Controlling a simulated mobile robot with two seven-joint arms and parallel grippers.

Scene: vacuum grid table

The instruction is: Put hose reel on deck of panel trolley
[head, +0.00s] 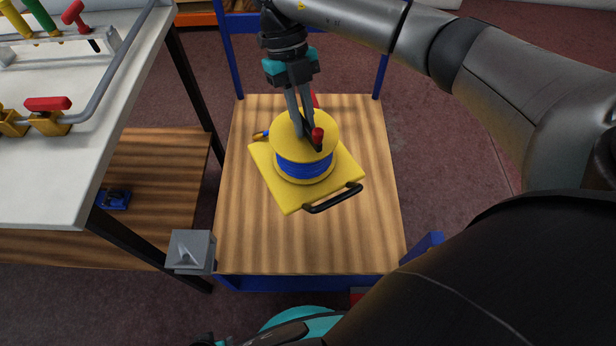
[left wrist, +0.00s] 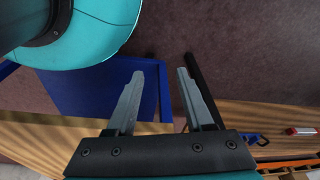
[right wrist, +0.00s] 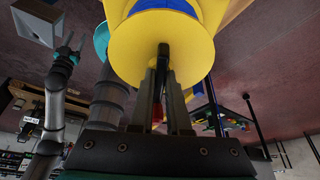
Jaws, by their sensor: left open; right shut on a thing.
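The hose reel (head: 305,165) is a yellow spool wound with blue hose on a yellow base plate with a black handle. It also shows in the right wrist view (right wrist: 150,45). My right gripper (head: 304,130) is shut on the reel at its top, by a dark bar with a red knob. The reel is over the middle of the trolley's wooden deck (head: 250,245); I cannot tell whether the base touches it. The panel trolley has a blue frame (head: 383,60). My left gripper (left wrist: 165,80) is open and empty, low near the trolley's blue edge (left wrist: 60,95).
A white-topped table (head: 60,190) with colored handles and a grey rail stands on the left, with a wooden lower shelf (head: 150,160). A grey block-shaped part (head: 190,252) is by its front leg. The deck around the reel is bare.

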